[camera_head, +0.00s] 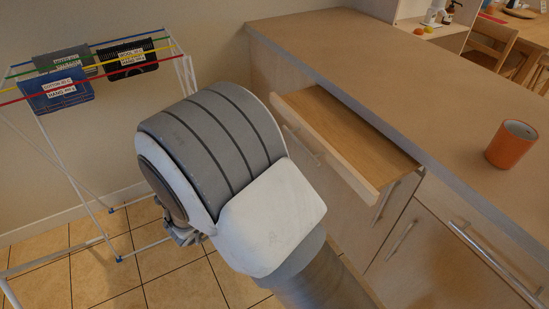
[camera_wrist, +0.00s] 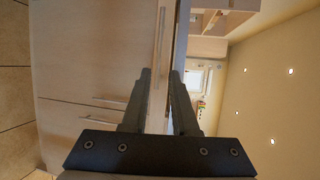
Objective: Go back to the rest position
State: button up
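My gripper (camera_wrist: 160,75) shows in the wrist view with its two dark fingers apart and nothing held between them. Cabinet fronts (camera_wrist: 95,55) with long handles lie beyond the fingers, turned sideways in this view. The arm stands in front of the counter's end, left of an open, empty-looking drawer (camera_head: 345,139). I cannot tell from these frames how far the arm is from its rest position.
An orange cup (camera_head: 511,144) stands on the counter (camera_head: 400,60) at the right. A drying rack (camera_head: 180,60) with several labelled cloths stands at the left. The open drawer juts out beside my arm.

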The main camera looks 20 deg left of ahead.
jog(key=shift+s+a+r, duration=0.1)
jog(key=shift+s+a, duration=0.05)
jog(key=shift+s, duration=0.35)
jog(key=shift+w, duration=0.1)
jog(key=w+d+r+n+g+y, duration=0.2)
jog(key=w+d+r+n+y, duration=0.2)
jog(key=w+r+n+y, duration=0.55)
jog(key=s+d+r+n+g, duration=0.15)
jog(key=d+r+n, duration=0.25)
jog(key=d+r, duration=0.5)
jog(key=s+d+f+n+g+h, duration=0.1)
jog(key=s+d+n+g+h, duration=0.65)
jog(key=s+d, duration=1.55)
notch_tip(320, 180, up, 14)
jog(key=w+d+n+t+y+p, duration=0.1)
jog(key=w+y+p, duration=0.1)
jog(key=p, duration=1.2)
jog(key=shift+r, duration=0.25)
